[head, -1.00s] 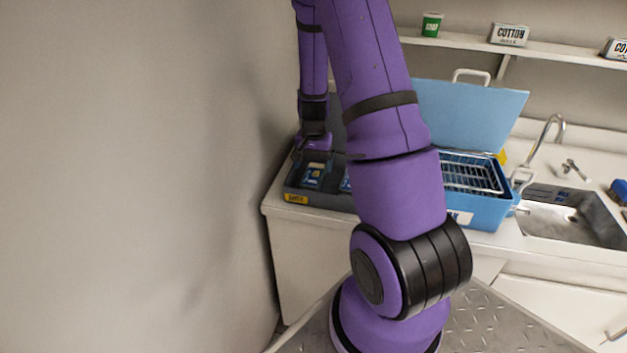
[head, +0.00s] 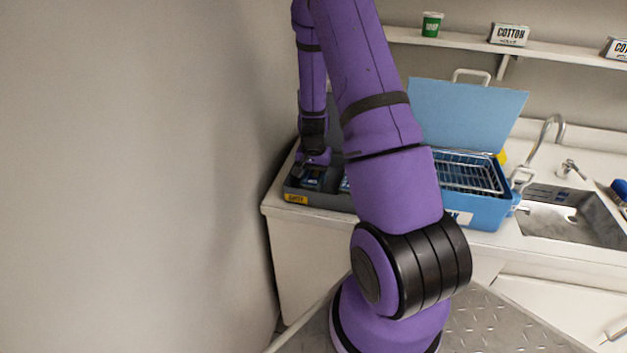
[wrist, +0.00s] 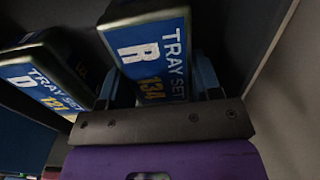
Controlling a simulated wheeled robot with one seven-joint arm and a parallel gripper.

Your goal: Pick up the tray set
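In the wrist view a dark tray set (wrist: 155,55) with a blue label reading "TRAY SET R 134" stands in a dark grey compartment. My gripper (wrist: 155,75) has one blue finger on each side of it, with a narrow gap showing by the left finger, so it looks open around the pack. Contact cannot be seen clearly. A second tray set (wrist: 45,85) with a similar blue label lies to the left, outside the fingers. In the head view my gripper (head: 312,165) is down at the left part of the grey case (head: 325,199).
A blue box (head: 485,209) with a wire rack (head: 470,172) and raised lid (head: 465,115) stands right of the case. A sink (head: 570,215) and tap (head: 550,135) are further right. The wall (head: 130,180) is close on the left. A shelf (head: 460,42) runs above.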

